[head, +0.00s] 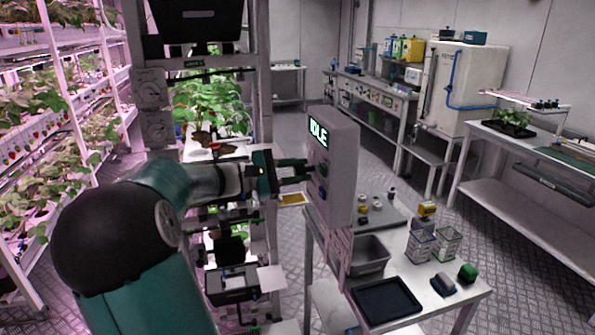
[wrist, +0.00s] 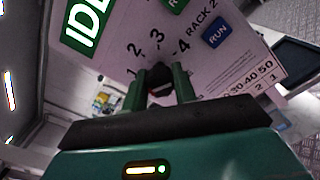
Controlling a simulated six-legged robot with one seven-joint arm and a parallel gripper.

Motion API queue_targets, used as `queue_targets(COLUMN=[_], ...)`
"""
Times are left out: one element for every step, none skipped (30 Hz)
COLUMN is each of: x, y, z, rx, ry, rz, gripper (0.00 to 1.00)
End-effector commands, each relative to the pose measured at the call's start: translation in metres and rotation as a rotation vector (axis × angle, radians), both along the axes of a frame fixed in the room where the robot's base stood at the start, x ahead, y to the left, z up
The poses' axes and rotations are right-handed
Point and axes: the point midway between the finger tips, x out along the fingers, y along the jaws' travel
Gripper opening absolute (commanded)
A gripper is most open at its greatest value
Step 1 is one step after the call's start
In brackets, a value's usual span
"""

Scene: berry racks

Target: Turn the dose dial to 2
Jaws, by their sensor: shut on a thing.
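The grey control box (head: 342,190) stands upright on a post, with a lit green display (head: 318,131) reading IDLE. In the wrist view the dose dial is a dark round knob (wrist: 159,76) with the numbers 1, 2, 3 and 4 printed in an arc around it. My gripper (wrist: 160,82) has one finger on each side of the knob and is shut on it. The knob's pointer is not clear, so I cannot tell which number it is at. In the head view my gripper (head: 305,171) meets the face of the box and hides the dial.
A blue RUN button (wrist: 216,31) and a green button (wrist: 174,4) sit near the dial, beside the RACK 2 label. A table with a grey bin (head: 368,268), a dark tray (head: 386,301) and small containers stands right of the box. Plant racks (head: 75,130) fill the left.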

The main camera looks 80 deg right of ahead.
Motion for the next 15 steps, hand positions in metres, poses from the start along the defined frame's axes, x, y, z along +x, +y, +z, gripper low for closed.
queue_targets(x=[0.0013,0.0013,0.0013,0.0013,0.0013,0.0013,0.0015,0.0016,0.0016,0.0016,0.0014,0.0012,0.0011,0.0011,0.0012], y=[0.0004,0.0004,0.0004,0.0004,0.0004,0.0004,0.0005,0.0005,0.0004,0.0005,0.0005,0.0005,0.0005,0.0005,0.0005], z=[-0.0003,-0.0004,-0.0004,-0.0002,-0.0002,-0.0002,-0.0002,-0.0002,-0.0002,-0.0002,-0.0002,-0.0001,0.0000,0.0000,0.0000], rx=[-0.036,-0.060,-0.094,-0.118,-0.142,-0.175,-0.200,-0.224,-0.257,-0.281,-0.306,-0.339,-0.364,-0.388,-0.421], ry=[-0.021,-0.036,-0.056,-0.070,-0.084,-0.102,-0.118,-0.132,-0.151,-0.166,-0.180,-0.199,-0.214,-0.228,-0.248], rz=[0.001,0.001,0.001,0.001,0.001,0.001,0.002,0.002,0.002,0.002,0.001,0.001,0.001,0.001,0.001], gripper=[0.05,0.05,0.05,0.05,0.05,0.05,0.05,0.05,0.05,0.05,0.05,0.05,0.05,0.05,0.05])
